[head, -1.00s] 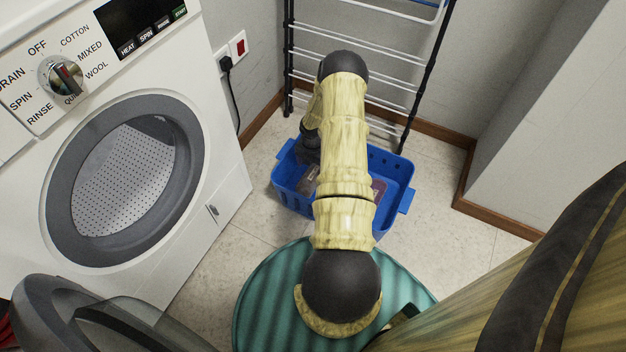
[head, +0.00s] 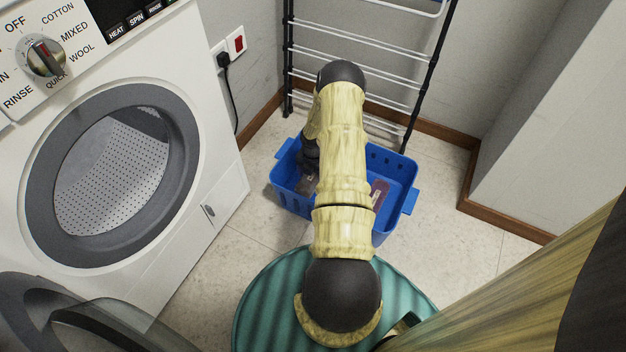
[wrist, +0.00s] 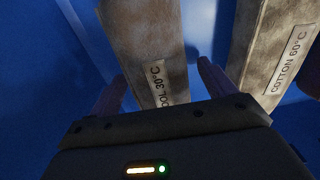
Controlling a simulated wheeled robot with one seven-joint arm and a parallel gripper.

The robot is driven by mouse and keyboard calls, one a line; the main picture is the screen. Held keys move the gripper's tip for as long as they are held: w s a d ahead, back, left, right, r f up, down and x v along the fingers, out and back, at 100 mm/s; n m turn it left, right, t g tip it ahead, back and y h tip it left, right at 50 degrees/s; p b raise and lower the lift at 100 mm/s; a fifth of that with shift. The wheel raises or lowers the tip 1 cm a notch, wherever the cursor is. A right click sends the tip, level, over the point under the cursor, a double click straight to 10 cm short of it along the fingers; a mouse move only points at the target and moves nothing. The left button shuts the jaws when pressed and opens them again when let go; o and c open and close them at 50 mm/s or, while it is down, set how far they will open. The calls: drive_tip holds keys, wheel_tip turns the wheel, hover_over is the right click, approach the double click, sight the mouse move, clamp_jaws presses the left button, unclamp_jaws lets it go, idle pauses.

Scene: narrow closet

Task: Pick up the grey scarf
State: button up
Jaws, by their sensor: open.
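A grey folded cloth, which looks like the scarf, lies in the blue basket (head: 402,190); its label reads WOOL 30°C in the wrist view (wrist: 145,40). In the head view only a small part of the cloth (head: 308,184) shows beside my arm. My gripper (wrist: 162,74) is open, with one finger on either side of the wool-labelled cloth. I cannot tell whether the fingers touch it. In the head view my arm hides the fingertips and the middle of the basket.
A washing machine (head: 215,165) stands left, a drying rack (head: 350,75) behind the basket, a wall corner right.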

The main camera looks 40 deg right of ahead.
drive_tip(key=shift+c, duration=0.4)
drive_tip(key=c, duration=1.1)
drive_tip(key=shift+o, duration=0.2)
drive_tip(key=shift+r, duration=0.1)
wheel_tip(320, 180, up, 10)
drive_tip(key=p, duration=0.6)
drive_tip(key=shift+p, duration=0.3)
